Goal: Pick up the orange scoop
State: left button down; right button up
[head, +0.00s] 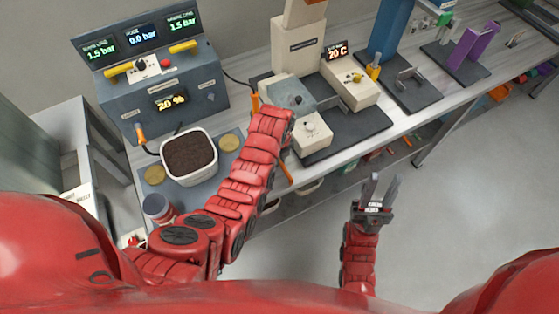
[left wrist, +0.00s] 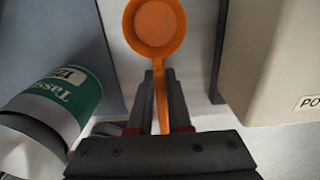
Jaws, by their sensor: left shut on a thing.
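The orange scoop (left wrist: 155,22) shows in the left wrist view, with its round bowl beyond my fingertips and its handle running back between them. My left gripper (left wrist: 160,78) is shut on the handle. In the head view my left forearm covers that gripper. A slim orange piece (head: 285,172) shows just right of the forearm; I cannot tell if it is the scoop's handle. My right gripper (head: 380,186) is open and empty, over the floor in front of the bench.
A tub of dark grounds (head: 190,158) stands left of my forearm, with a jar (head: 158,208) near it. A jar with a green label (left wrist: 62,95) is close left of my left gripper. A pale machine (head: 298,45) and a box with a knob (head: 312,132) stand right.

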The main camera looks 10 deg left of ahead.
aim_at(280, 161)
pick_arm(q)
jog(key=shift+r+b, duration=0.65)
jog(key=shift+b, duration=0.05)
jog(key=shift+w+r+b, duration=0.1)
jog(key=shift+r+b, duration=0.35)
jog(key=shift+s+d+r+p, duration=0.1)
jog(key=shift+s+r+p, duration=0.3)
jog(key=shift+r, duration=0.4)
jog(key=s+p, duration=0.2)
jog(key=s+r+p, duration=0.1)
jog(key=s+p, duration=0.1)
jog(key=s, duration=0.1)
jog(key=shift+s+d, duration=0.1)
jog(key=shift+d, duration=0.1)
jog(key=s+d+p, duration=0.1)
jog(key=s+p, duration=0.3)
jog(key=s, duration=0.6)
jog(key=shift+p, duration=0.35)
